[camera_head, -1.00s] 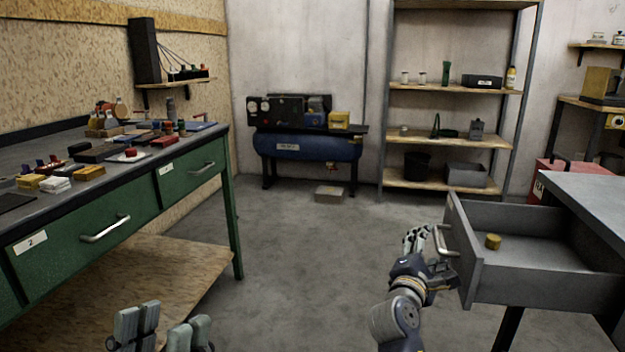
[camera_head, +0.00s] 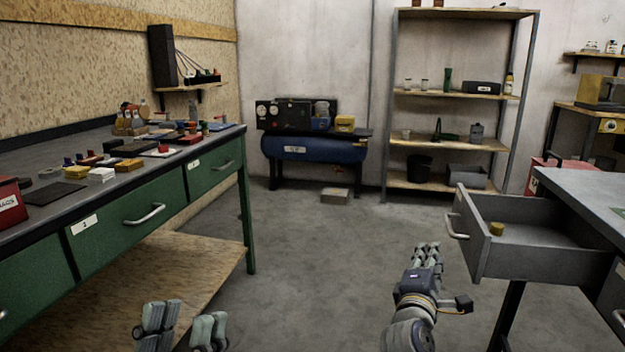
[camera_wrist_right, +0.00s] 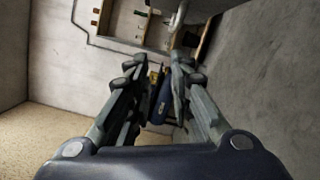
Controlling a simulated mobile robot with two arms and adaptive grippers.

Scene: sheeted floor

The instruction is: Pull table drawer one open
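The grey drawer (camera_head: 545,262) of the grey table (camera_head: 580,184) at right stands pulled out. Its bar handle (camera_head: 455,227) faces left. A small yellow cylinder (camera_head: 496,229) sits inside it. My right gripper (camera_head: 427,250) is left of and below the handle, apart from it. In the right wrist view its fingers (camera_wrist_right: 156,78) are apart with nothing between them. My left gripper (camera_head: 183,315) is low at the picture's bottom, fingers apart and empty, far from the drawer. I cannot read a number on the grey drawer.
A green workbench (camera_head: 248,215) with shut, labelled drawers and many small items runs along the left. A blue compressor (camera_head: 315,150) and a shelf rack (camera_head: 445,147) stand at the back. A small box (camera_head: 335,195) lies on the floor. The middle floor is clear.

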